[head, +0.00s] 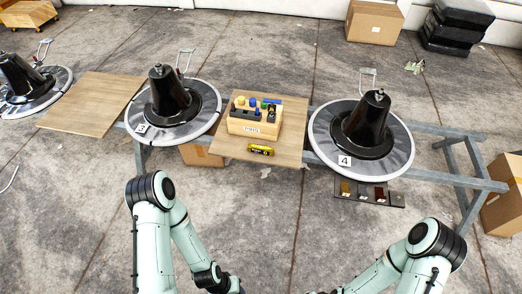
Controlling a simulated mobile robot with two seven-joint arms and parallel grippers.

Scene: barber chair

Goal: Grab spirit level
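A small yellow and black object that looks like the spirit level (261,149) lies on the front part of a wooden board (285,157), in front of a wooden tool box. It is too small to make out its markings. My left arm comes in at the lower left and reaches down to the bottom edge. My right arm comes in at the lower right and also runs out at the bottom edge. Both grippers are out of the picture. Nothing touches the yellow object.
The wooden tool box (254,128) holds several tools. Round numbered stands with black cones, 3 (172,98) and 4 (367,128), flank the board on a metal frame. A dark tray (369,193) hangs below stand 4. Cardboard boxes (374,22) stand on the concrete floor.

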